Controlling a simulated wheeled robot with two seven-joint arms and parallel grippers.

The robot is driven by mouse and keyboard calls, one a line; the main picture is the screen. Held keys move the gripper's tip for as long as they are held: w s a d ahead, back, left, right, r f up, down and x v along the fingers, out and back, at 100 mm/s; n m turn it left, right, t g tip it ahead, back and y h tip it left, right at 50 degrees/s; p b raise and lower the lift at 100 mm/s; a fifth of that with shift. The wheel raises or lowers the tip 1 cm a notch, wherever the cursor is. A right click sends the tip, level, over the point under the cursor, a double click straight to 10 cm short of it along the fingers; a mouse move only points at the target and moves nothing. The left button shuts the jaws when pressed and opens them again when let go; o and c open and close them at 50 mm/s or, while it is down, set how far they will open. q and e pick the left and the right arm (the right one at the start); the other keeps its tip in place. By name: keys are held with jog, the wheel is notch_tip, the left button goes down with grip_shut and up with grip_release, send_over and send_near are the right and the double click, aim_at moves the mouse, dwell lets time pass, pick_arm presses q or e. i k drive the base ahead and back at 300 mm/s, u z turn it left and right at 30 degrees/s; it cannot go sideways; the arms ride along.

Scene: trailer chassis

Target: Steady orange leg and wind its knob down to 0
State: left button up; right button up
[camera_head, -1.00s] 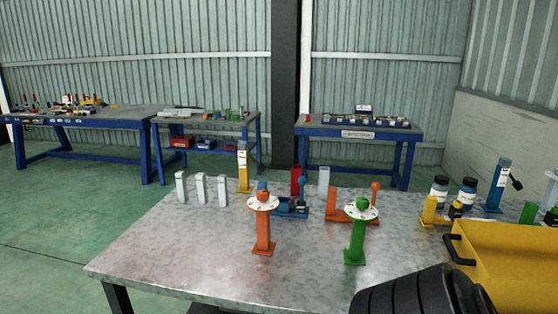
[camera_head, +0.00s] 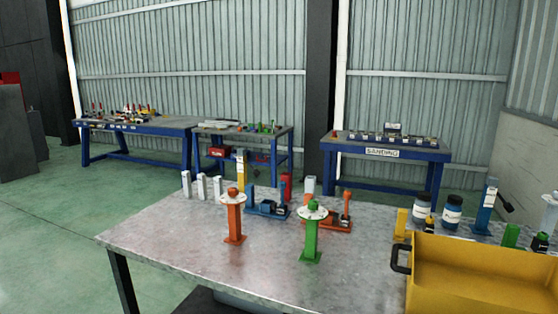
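The orange leg (camera_head: 234,223) stands upright on the grey metal table, left of the green leg. A round white dial plate (camera_head: 232,199) sits on its top with an orange knob (camera_head: 232,191) at the centre. The dial's numbers are too small to read. The green leg (camera_head: 310,241) stands upright to its right, with its own white dial and green knob. Neither of my grippers is in view.
The metal table (camera_head: 180,237) is clear around the orange leg's front and left. Blue (camera_head: 268,208) and orange (camera_head: 328,222) clamp-like fixtures stand behind the legs. Several white posts (camera_head: 202,187) stand at the back left. A yellow bin (camera_head: 470,275) fills the front right.

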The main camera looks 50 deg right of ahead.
aim_at(232, 192)
jog(key=z, duration=1.3)
jog(key=i, duration=0.25)
jog(key=u, duration=0.05)
